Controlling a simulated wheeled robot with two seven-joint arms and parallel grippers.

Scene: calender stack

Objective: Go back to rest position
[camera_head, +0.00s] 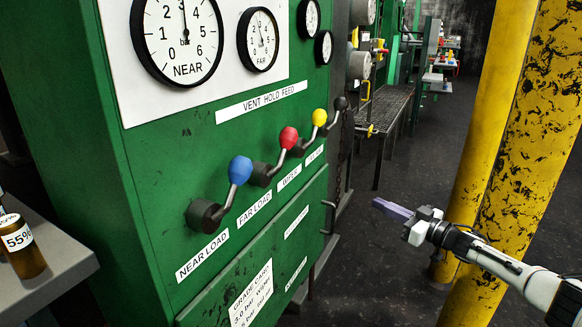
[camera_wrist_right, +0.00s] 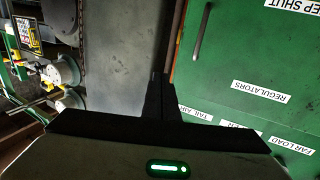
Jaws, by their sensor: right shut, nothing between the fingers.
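My right gripper (camera_head: 393,209) is shut and empty in the head view, held in the open space to the right of the green cabinet (camera_head: 150,200). It is apart from the cabinet and its levers. In the right wrist view its dark fingers (camera_wrist_right: 160,90) are together, with the green cabinet (camera_wrist_right: 250,60) beyond them to the right. My left gripper is not in view.
The cabinet front has blue (camera_head: 240,170), red (camera_head: 288,138), yellow (camera_head: 319,117) and black (camera_head: 341,103) knobbed levers. Yellow posts (camera_head: 530,150) stand close behind my right arm. A brown bottle (camera_head: 22,250) sits on a grey shelf (camera_head: 60,265) at left. Dark floor (camera_head: 400,265) is clear.

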